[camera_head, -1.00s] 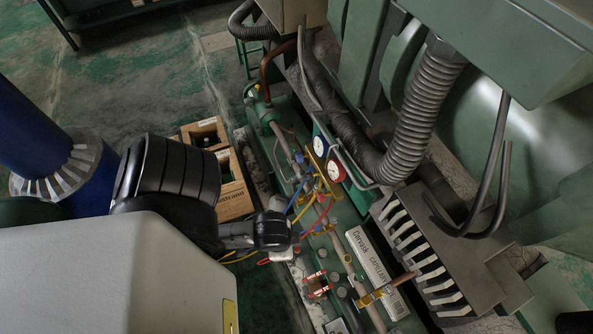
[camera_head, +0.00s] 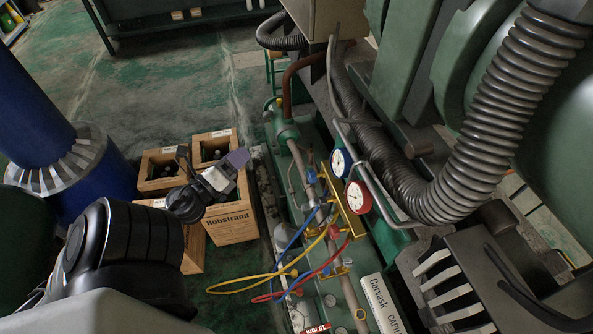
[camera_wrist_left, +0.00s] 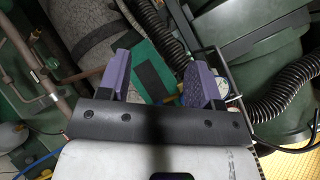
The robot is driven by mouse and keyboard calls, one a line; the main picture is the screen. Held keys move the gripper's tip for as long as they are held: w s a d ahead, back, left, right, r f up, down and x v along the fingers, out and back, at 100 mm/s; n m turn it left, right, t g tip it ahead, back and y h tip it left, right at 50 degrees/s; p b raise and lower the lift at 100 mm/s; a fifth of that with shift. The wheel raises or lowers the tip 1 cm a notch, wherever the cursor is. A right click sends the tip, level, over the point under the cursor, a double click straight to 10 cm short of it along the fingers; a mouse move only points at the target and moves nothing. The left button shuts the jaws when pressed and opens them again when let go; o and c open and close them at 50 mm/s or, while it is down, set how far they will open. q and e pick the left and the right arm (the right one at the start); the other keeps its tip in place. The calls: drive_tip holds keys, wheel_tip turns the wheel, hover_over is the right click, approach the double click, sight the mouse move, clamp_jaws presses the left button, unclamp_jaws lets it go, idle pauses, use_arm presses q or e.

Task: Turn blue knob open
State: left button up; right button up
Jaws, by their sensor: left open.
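The gauge manifold (camera_head: 353,222) is a yellow body with a blue-rimmed gauge (camera_head: 341,163) and a red-rimmed gauge (camera_head: 357,197), mounted by the green pipework. A small blue part (camera_head: 311,177) beside it looks like the blue knob, but it is too small to be sure. My left gripper (camera_head: 210,160) is open and empty, left of the manifold and over the wooden crates in the picture. In the left wrist view its two purple fingers (camera_wrist_left: 160,85) are spread apart. A gauge (camera_wrist_left: 230,88) is partly hidden behind the right finger there. My right gripper is not in view.
Wooden crates (camera_head: 232,222) with bottles stand on the floor left of the pipework. Yellow, red and blue hoses (camera_head: 245,284) loop below the manifold. A thick ribbed hose (camera_head: 500,100) and green machinery crowd the right. Open floor (camera_head: 190,85) lies at the upper left.

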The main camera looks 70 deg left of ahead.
sight(308, 177)
use_arm(q)
drive_tip(key=w+d+f+m+t+h, duration=0.1)
drive_tip(key=w+d+f+m+h, duration=0.1)
drive_tip(key=d+m+h, duration=1.05)
drive_tip(key=w+m+p, duration=0.1)
drive_tip(key=w+p, duration=0.1)
drive_tip(key=w, duration=0.2)
drive_tip(key=w+a+m+y+p, duration=0.1)
drive_tip(key=w+p, duration=0.1)
drive_tip(key=w, duration=0.2)
drive_tip(key=w+a+m+p, duration=0.1)
drive_tip(key=w, duration=0.2)
drive_tip(key=shift+w+a+r+m+y+p, duration=0.1)
drive_tip(key=shift+w+a+m+y+p, duration=0.1)
drive_tip(key=shift+w+m+y+p, duration=0.2)
drive_tip(key=shift+w+d+p, duration=0.1)
drive_tip(key=shift+w+p, duration=0.25)
drive_tip(key=shift+w, duration=0.55)
drive_tip(key=c, duration=0.9)
